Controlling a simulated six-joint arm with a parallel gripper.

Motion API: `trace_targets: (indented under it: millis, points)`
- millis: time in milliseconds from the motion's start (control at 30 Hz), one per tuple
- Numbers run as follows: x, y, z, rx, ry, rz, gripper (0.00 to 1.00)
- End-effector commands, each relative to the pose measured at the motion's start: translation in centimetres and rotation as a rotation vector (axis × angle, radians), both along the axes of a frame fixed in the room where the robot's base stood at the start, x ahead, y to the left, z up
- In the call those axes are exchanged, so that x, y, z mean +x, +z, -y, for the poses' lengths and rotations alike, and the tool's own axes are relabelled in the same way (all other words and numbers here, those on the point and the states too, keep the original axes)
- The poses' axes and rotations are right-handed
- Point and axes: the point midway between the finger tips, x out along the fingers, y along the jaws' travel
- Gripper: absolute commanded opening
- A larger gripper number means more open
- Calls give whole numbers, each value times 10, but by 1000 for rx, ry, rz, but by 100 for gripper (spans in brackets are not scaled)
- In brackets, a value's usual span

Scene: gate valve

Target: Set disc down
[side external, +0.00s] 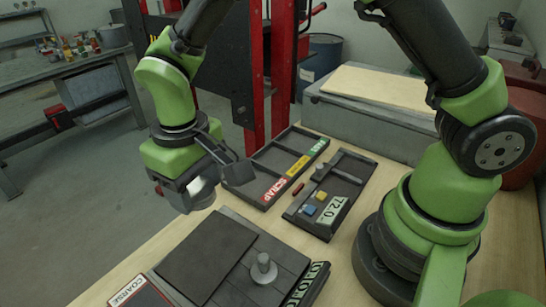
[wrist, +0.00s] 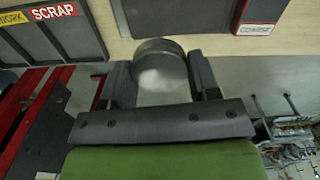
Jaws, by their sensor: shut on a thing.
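A round grey metal disc (wrist: 160,72) sits between the two fingers of my gripper (wrist: 158,82) in the wrist view. In the side view my gripper (side external: 196,184) is shut on the disc (side external: 203,193), and the jaws partly hide it. The disc is held above the wooden bench, apart from the surface as far as I can tell. It is left of the compartment tray and beyond the dark flat plate.
The dark plate (side external: 207,255) lies in front, beside a grey block with an upright round-topped peg (side external: 263,268). A COARSE-labelled pad (side external: 138,292) is at the front left. A SCRAP-labelled tray (side external: 262,177) and a 72.0-labelled tray (side external: 318,225) stand beyond.

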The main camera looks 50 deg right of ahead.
Motion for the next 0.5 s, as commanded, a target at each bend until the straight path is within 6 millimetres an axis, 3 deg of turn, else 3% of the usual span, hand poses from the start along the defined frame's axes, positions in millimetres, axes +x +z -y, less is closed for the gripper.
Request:
trace_targets:
  millis: [167,333,500]
  points:
    - [37,-4,60,0,-269,1,21]
    - [65,-10,150,0,-630,0,21]
    - [69,-16,243,1,-978,2,21]
